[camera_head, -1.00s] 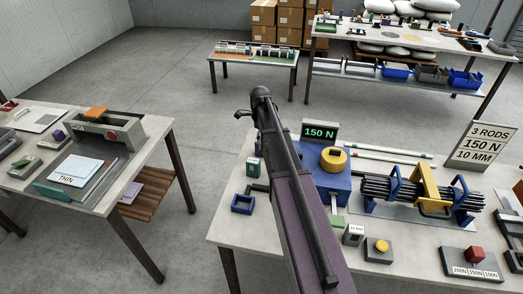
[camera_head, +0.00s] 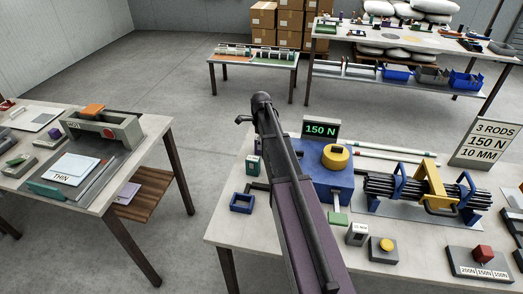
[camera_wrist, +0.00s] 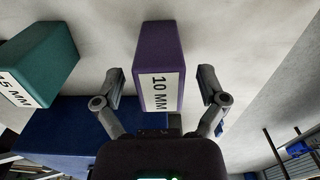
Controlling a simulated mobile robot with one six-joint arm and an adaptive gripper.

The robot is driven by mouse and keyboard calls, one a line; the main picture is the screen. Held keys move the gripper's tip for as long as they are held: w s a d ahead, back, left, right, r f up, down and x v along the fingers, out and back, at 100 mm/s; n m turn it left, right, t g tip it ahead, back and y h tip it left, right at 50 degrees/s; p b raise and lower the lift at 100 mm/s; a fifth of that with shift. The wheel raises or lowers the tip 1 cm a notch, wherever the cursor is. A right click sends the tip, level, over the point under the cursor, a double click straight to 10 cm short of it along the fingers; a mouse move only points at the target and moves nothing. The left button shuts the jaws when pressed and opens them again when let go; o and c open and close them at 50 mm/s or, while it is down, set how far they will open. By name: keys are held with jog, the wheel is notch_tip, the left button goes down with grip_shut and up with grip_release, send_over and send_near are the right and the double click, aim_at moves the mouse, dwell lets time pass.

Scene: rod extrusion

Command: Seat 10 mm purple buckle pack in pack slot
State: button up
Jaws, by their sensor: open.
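The purple pack (camera_wrist: 158,52), labelled 10 MM, stands between my gripper's (camera_wrist: 161,80) two spread fingers in the wrist view. Both fingers show a gap to its sides, so my gripper is open around it and holds nothing. In the head view my arm hides the purple pack and my gripper's fingers. A blue open square frame (camera_head: 242,203) lies on the bench left of my arm; I cannot tell whether it is the pack slot.
A teal pack (camera_wrist: 38,62) stands left of the purple one; a teal block with a white label (camera_head: 253,166) shows in the head view. The blue machine (camera_head: 338,182) has a 150 N display (camera_head: 321,129). A rod bundle (camera_head: 408,190) lies to the right.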

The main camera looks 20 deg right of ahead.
jog(key=shift+f+b, duration=0.4)
jog(key=shift+f, duration=0.25)
grip_shut()
